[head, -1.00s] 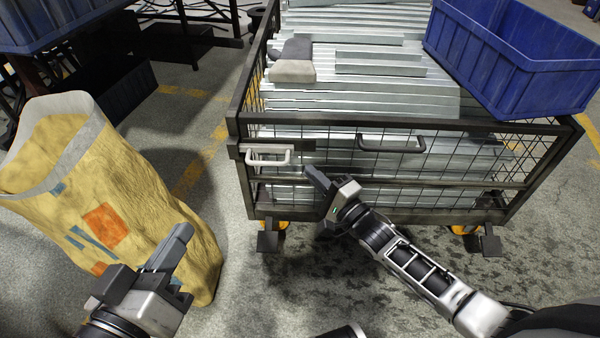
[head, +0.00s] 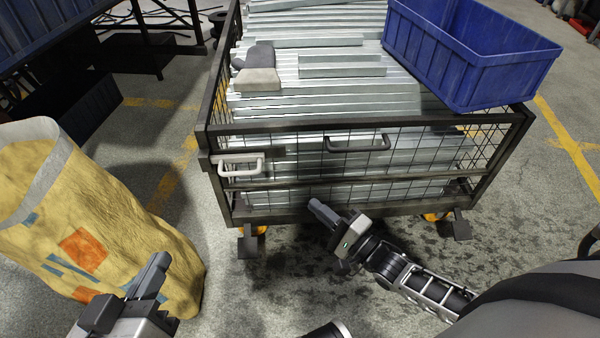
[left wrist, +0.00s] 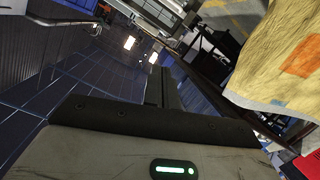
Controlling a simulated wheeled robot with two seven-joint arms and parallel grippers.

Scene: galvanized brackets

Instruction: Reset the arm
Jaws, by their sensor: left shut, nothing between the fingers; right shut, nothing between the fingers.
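My left gripper (head: 150,277) is at the lower left of the head view, shut and empty, in front of the yellow sack (head: 95,225). In the left wrist view, the left gripper's dark fingers (left wrist: 165,88) point away from the camera and the sack (left wrist: 275,60) shows at the upper right. My right gripper (head: 324,211) is shut and empty, in front of the lower front edge of the wire-mesh cart. Its arm comes in from the lower right.
The mesh cart (head: 370,124) holds galvanized brackets (head: 320,96), a grey and beige object (head: 259,78) and a blue crate (head: 470,80). A white handle (head: 240,170) and a dark handle (head: 357,147) are on its front. Floor between sack and cart is clear.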

